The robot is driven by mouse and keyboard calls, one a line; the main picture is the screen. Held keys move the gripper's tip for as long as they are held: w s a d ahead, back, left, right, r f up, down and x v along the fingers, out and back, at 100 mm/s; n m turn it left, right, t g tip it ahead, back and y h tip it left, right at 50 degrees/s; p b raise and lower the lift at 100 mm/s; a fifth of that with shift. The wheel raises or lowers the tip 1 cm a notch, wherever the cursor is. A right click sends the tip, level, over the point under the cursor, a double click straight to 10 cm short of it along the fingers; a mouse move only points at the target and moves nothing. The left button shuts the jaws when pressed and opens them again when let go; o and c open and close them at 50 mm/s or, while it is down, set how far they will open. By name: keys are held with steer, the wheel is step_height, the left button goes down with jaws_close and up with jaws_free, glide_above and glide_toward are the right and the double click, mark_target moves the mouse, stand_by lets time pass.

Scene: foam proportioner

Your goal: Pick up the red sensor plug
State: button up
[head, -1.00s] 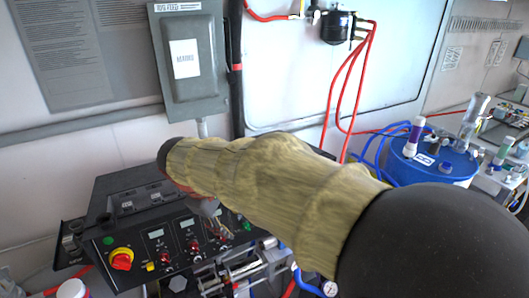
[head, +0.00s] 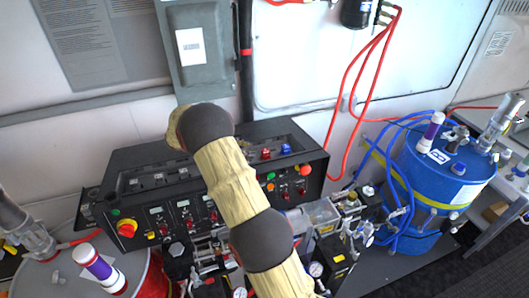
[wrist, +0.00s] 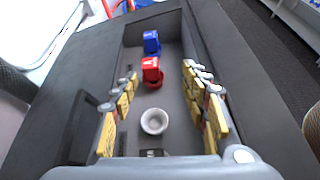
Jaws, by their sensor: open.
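The red sensor plug (wrist: 151,69) stands in a recessed grey tray in the wrist view, above a red ring. It also shows on top of the black console in the head view (head: 266,154), just right of my arm. A blue plug (wrist: 151,42) stands beyond it; it shows beside the red one in the head view (head: 286,149). My gripper (wrist: 160,73) is open and empty, its yellow-padded fingers to either side of the red plug in the picture. I cannot tell how far above the plug they are. In the head view my arm hides the gripper.
An empty pale round socket (wrist: 154,121) lies nearer than the red plug. The tray walls (wrist: 77,128) rise close by the fingers. The console's front (head: 160,222) carries knobs and displays. A blue drum (head: 445,175) with hoses stands right; a grey box (head: 195,50) hangs behind.

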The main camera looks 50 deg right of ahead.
mark_target(265, 151)
steer(key=d+f, duration=0.2)
steer(key=shift+w+d+f+n+h, duration=0.2)
steer(key=shift+d+f+n+h, duration=0.2)
steer(key=shift+p+x, duration=1.5)
steer(key=shift+x, duration=2.3)
steer(key=shift+a, duration=0.1)
steer(key=shift+w, duration=0.1)
steer(key=shift+c, duration=0.2)
steer(key=shift+c, duration=0.6)
jaws_close()
